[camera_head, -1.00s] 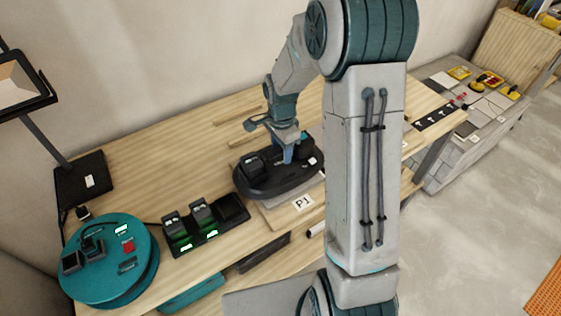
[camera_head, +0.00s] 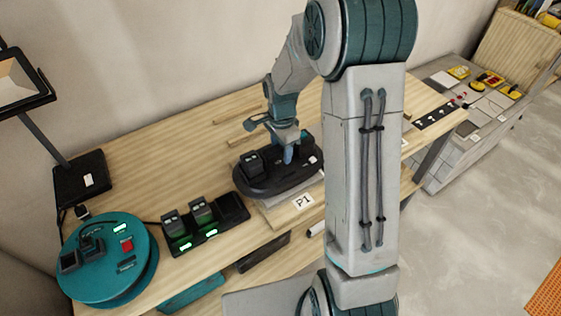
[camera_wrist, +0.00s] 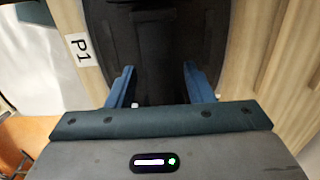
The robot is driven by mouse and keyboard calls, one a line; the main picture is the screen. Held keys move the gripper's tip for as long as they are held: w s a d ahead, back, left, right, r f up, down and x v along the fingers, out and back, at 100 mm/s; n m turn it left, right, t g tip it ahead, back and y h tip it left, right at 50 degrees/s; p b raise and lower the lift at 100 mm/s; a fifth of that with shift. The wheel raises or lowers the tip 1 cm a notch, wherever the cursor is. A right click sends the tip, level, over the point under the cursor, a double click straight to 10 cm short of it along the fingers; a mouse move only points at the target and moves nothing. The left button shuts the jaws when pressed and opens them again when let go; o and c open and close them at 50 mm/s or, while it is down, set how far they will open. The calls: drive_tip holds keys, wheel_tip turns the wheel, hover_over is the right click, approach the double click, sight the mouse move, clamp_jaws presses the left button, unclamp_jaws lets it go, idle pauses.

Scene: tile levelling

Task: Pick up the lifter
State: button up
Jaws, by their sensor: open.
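The lifter (camera_head: 262,188) is a dark oval device with a black block on its left part. It sits on a board marked P1 on the wooden bench in the head view. My gripper (camera_head: 288,155) points down over the lifter's middle. In the wrist view, the two blue fingers of my gripper (camera_wrist: 160,88) are spread apart, with the dark lifter (camera_wrist: 155,40) filling the view between and beyond them. My gripper is open. Whether the fingers touch the lifter cannot be told.
A black charger (camera_head: 232,208) with green-lit batteries stands left of the lifter. A round teal unit (camera_head: 110,268) with a red button is at the front left. A black lamp base (camera_head: 82,178) stands at the far left. Wooden strips lie behind the lifter.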

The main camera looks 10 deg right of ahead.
clamp_jaws()
drive_tip(key=shift+r, duration=0.25)
drive_tip(key=shift+r+p, duration=0.3)
drive_tip(key=shift+r, duration=0.05)
wheel_tip(320, 180, up, 4)
drive_tip(key=shift+f+b, duration=0.25)
drive_tip(key=shift+b, duration=0.05)
drive_tip(key=d+r+p, duration=0.3)
drive_tip(key=d+r, duration=0.8)
drive_tip(key=r, duration=0.2)
drive_tip(key=shift+s+d, duration=0.35)
drive_tip(key=shift+s, duration=0.05)
idle(0.4)
